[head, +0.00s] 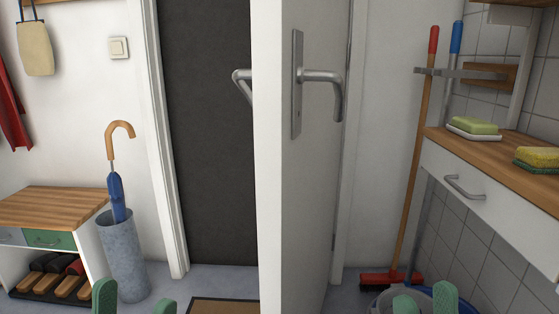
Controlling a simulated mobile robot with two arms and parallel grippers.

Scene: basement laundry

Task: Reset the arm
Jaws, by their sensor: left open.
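My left gripper (135,302) shows at the bottom edge, left of the middle. Its two green fingertips stand apart with nothing between them. My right gripper (425,302) shows at the bottom right, in front of a bucket. Its green fingertips also stand apart, with a small gap and nothing seen held. Only the fingertips of both grippers are in view; the arms are below the picture.
A white door (305,200) with a lever handle (325,85) stands open in the middle. At left are a bench (50,200) and an umbrella stand (124,260). At right are a counter (490,145), a broom (412,160) and the bucket (375,303).

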